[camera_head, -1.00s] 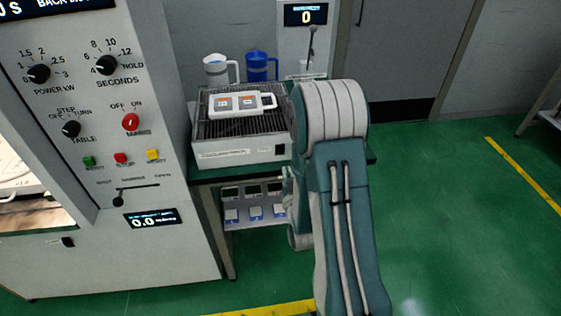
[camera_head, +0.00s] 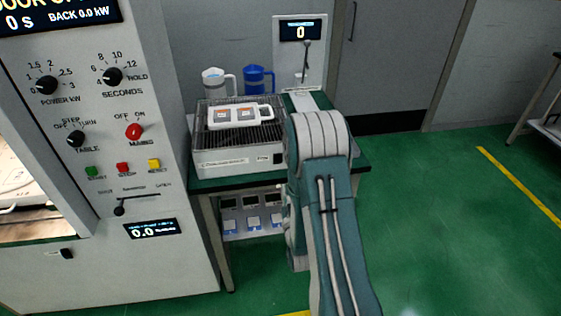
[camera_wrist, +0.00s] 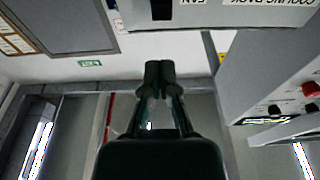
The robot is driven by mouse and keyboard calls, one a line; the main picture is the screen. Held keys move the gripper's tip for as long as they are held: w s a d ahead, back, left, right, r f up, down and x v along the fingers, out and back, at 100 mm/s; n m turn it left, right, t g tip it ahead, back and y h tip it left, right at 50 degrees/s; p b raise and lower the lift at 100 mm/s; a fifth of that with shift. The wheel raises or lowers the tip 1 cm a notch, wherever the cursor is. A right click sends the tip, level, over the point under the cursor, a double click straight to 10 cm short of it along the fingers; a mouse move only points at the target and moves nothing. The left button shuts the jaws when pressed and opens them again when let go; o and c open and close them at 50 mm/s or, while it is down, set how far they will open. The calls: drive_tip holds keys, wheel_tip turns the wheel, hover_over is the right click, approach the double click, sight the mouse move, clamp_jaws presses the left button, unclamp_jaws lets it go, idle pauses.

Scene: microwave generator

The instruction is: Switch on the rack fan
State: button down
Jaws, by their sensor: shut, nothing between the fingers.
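The cooling rack (camera_head: 220,162) is a pale box with a dark wire grille on top, standing on a green-topped table. Its black fan switch (camera_head: 278,158) is at the right end of the front face. In the wrist view, which is upside down, the black switch (camera_wrist: 161,9) shows at the top edge beside the FAN label (camera_wrist: 194,2). My gripper (camera_wrist: 160,68) is shut and empty, with its dark fingertips together just short of the switch in the picture. I see a gap between them and cannot tell its depth. In the head view my arm hides the gripper.
The microwave generator cabinet (camera_head: 165,200) is close on the left.

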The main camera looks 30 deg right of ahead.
sight(280, 155)
drive_tip(key=x, duration=1)
drive_tip(key=shift+w+d, duration=0.2)
drive_tip(key=shift+w, duration=0.15)
drive_tip(key=shift+w+d+r+g, duration=0.1)
drive_tip(key=shift+w+r+g, duration=0.2)
drive_tip(key=shift+g, duration=0.1)
drive_tip(key=shift+f, duration=0.1)
